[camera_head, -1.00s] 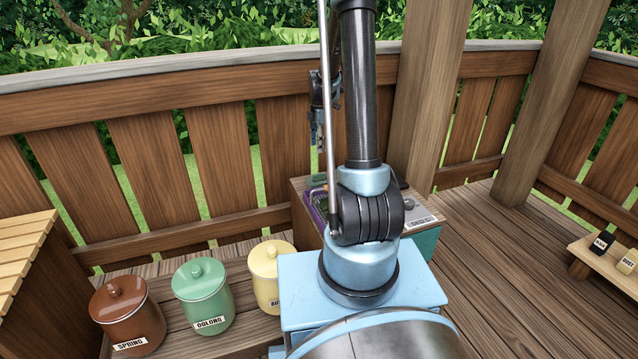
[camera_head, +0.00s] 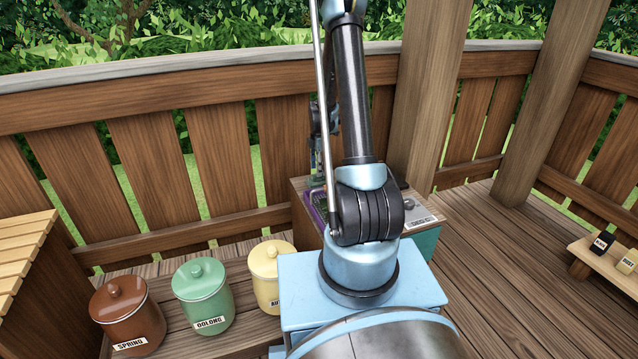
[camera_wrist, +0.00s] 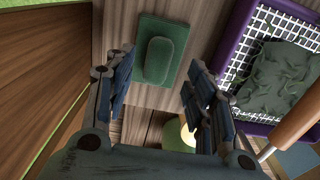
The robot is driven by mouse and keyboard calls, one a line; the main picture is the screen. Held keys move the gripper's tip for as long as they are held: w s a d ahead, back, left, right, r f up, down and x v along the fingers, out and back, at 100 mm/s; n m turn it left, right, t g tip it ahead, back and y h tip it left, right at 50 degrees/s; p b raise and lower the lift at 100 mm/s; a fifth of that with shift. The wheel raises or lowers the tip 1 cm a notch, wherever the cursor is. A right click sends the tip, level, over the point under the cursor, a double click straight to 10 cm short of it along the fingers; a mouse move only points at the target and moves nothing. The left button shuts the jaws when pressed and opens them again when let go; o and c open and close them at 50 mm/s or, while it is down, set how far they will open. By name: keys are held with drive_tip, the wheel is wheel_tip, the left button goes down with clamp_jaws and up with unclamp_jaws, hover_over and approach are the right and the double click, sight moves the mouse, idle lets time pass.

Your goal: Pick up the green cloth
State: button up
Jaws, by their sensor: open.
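In the wrist view a flat green piece with a raised rounded block (camera_wrist: 160,58) lies on a wooden top. It may be folded green cloth; I cannot tell for sure. A crumpled grey-green cloth (camera_wrist: 278,80) lies in a purple-rimmed wire tray (camera_wrist: 236,52) to its right. My gripper (camera_wrist: 158,72) is open and empty above the table, its fingers on either side of the green piece and apart from it. In the head view the gripper is small, beside my arm, and mostly hides the green piece. The purple tray edge (camera_head: 318,212) shows there.
The wooden top (camera_head: 300,185) stands against the fence (camera_head: 225,140). Brown (camera_head: 127,315), green (camera_head: 202,295) and yellow (camera_head: 268,275) canisters stand at the lower left. A wooden handle (camera_wrist: 300,118) lies across the tray's near side. Two small jars (camera_head: 602,243) stand on a low bench at right.

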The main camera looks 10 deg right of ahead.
sight(319, 179)
drive_tip(key=shift+w+a+f, duration=0.15)
drive_tip(key=shift+f, duration=2.05)
clamp_jaws()
